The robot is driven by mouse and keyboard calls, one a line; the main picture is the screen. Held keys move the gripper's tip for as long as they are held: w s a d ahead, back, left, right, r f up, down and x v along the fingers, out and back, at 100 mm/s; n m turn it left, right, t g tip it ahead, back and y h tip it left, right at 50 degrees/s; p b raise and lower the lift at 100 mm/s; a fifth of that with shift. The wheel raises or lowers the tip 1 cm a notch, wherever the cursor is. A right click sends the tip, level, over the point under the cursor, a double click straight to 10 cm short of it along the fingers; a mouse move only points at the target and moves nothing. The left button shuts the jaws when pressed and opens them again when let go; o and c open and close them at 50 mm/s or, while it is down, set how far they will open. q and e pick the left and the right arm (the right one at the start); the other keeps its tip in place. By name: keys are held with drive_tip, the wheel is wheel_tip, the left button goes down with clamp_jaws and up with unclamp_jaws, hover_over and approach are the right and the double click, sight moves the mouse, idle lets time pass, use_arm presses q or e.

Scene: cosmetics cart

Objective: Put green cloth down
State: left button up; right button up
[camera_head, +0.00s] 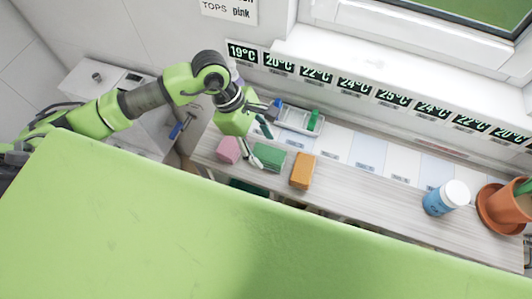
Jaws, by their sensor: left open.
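The green cloth (269,157) is a small folded block on the pale wooden counter (345,184), between a pink cloth (229,149) on its left and an orange cloth (302,171) on its right. My left gripper (262,146) is open just above and beside the green cloth, at its upper left. One fingertip overlaps the cloth's left edge in the picture; I cannot tell whether they touch. My right gripper is not in view.
A tray (297,119) with blue and green items sits behind the cloths. A blue jar with a white lid (446,198) and a terracotta pot (507,208) stand at the right. Temperature displays (354,86) line the wall. The counter between orange cloth and jar is clear.

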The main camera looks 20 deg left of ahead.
use_arm(q)
drive_tip(key=b+v, duration=0.2)
drive_tip(key=v, duration=0.6)
idle(0.4)
